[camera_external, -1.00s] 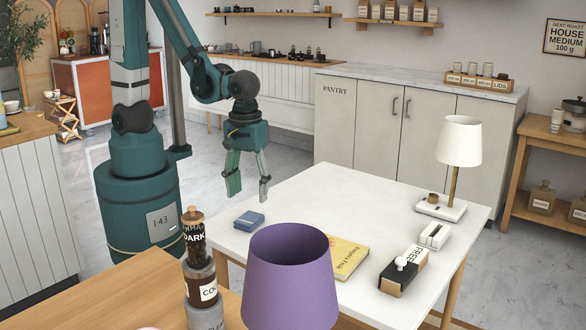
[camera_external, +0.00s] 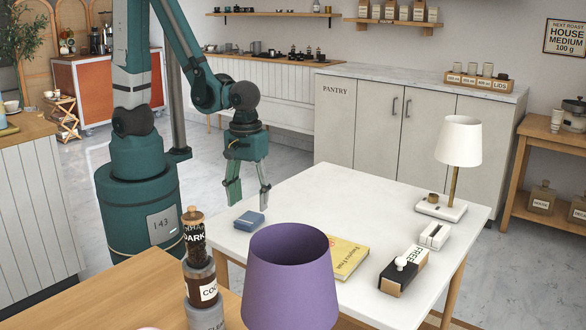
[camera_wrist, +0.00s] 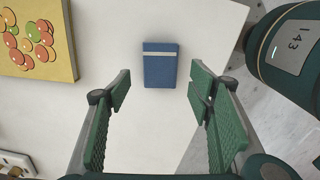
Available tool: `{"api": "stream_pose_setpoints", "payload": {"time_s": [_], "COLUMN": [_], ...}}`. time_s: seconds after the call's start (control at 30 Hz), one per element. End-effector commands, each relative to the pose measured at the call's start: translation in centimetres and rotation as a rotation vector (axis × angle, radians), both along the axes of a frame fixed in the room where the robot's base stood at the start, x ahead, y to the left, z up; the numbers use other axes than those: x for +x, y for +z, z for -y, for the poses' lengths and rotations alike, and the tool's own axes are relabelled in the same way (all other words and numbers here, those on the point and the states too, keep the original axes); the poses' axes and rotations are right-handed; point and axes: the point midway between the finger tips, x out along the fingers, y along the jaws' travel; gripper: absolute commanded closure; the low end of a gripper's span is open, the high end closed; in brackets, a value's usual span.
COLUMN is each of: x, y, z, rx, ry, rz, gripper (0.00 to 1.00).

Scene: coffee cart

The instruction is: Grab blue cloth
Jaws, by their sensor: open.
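The folded blue cloth (camera_external: 249,220) lies flat on the white table (camera_external: 310,190), near its left corner. In the wrist view the cloth (camera_wrist: 160,68) is a small blue rectangle with a pale stripe near its upper end. My gripper (camera_external: 250,195) points down, open and empty, above the table and a little above the cloth. In the wrist view my gripper (camera_wrist: 160,100) has its green fingers spread wide, with the cloth beyond and between them, not touched.
A yellow book (camera_external: 347,257) lies on the table right of the cloth. A black box with a white knob (camera_external: 401,264), a white holder (camera_external: 435,236) and a lamp (camera_external: 459,145) stand further right. A purple shade (camera_external: 290,275) and a jar stack (camera_external: 200,270) stand in front.

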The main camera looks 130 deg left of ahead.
Motion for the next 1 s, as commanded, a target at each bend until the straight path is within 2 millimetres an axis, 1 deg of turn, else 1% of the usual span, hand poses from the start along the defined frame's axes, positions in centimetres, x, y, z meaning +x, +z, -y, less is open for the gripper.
{"api": "stream_pose_setpoints", "payload": {"time_s": [0.17,0.4,0.53,0.7,1.0], "x": [0.1,0.3,0.2,0.2,0.2], "y": [-1.3,-3.7,-4.6,-5.0,-5.0], "z": [0.1,0.2,0.2,0.2,0.2], "rx": [0.000,0.000,0.000,0.000,0.000], "ry": [0.000,0.000,0.000,0.000,0.000], "rz": [0.000,0.000,0.000,0.000,0.000], "gripper": [0.48,0.48,0.48,0.48,0.48]}}
